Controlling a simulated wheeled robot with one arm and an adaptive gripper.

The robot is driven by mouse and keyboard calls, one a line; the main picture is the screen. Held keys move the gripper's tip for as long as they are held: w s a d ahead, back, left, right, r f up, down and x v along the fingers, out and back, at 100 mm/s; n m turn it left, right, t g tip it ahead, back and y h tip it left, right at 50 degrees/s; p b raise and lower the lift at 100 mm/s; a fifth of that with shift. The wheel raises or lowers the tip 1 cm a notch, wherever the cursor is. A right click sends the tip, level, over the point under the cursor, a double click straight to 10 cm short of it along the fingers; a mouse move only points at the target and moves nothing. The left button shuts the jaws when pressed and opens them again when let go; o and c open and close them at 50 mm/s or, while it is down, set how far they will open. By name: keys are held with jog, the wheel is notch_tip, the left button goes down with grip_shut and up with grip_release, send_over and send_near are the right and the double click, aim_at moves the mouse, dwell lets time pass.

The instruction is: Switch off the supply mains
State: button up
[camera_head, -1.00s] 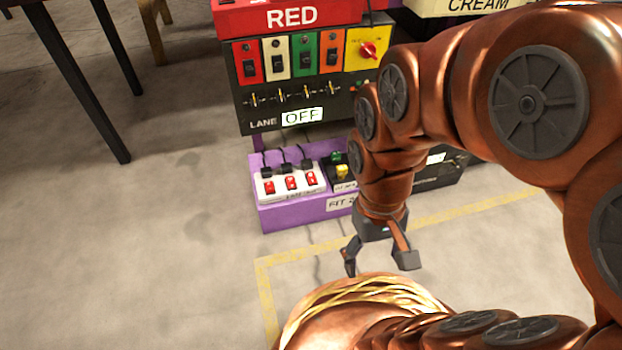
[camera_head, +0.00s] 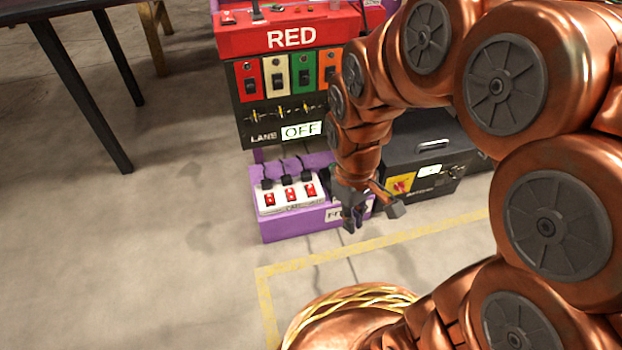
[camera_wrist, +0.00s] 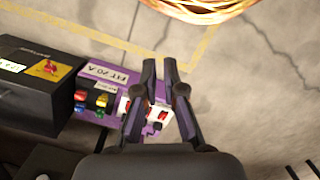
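A white power strip (camera_head: 291,200) with three red rocker switches and black plugs stands on a purple shelf (camera_head: 290,228). It also shows in the wrist view (camera_wrist: 157,112), partly behind the fingers. Its label is too small to read. A yellow plate with a red rotary knob (camera_head: 400,184) is on a black box (camera_head: 430,160) to the right; it also shows in the wrist view (camera_wrist: 50,67). My gripper (camera_head: 373,214) is open and empty, in front of the shelf's right end. Its fingertips (camera_wrist: 161,64) are a little apart.
Above the shelf is a black panel (camera_head: 256,124) with coloured switch plates and an "OFF" lane sign (camera_head: 301,130), under a red "RED" box (camera_head: 290,38). My arm hides the panel's right side. Dark table legs (camera_head: 85,100) stand left.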

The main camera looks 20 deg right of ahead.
jog(key=w+n+p, duration=0.1)
jog(key=w+n, duration=0.1)
jog(key=w, duration=0.2)
jog(key=w+f+n+t+p, duration=0.1)
jog(key=w+n, duration=0.1)
jog(key=w, duration=0.3)
jog(key=w+f+n+p, duration=0.1)
jog(key=w+n, duration=0.1)
jog(key=w, duration=0.2)
jog(key=shift+w+f+t+p, duration=0.25)
jog(key=shift+w+t+p, duration=0.05)
grip_shut()
jog(key=n+t+p, duration=0.2)
jog(key=n+p, duration=0.2)
jog(key=n, duration=0.3)
send_over(310, 186)
jog(key=s, duration=0.4)
notch_tip(310, 186, down, 7)
jog(key=shift+w+f, duration=0.2)
jog(key=shift+d+f, duration=0.1)
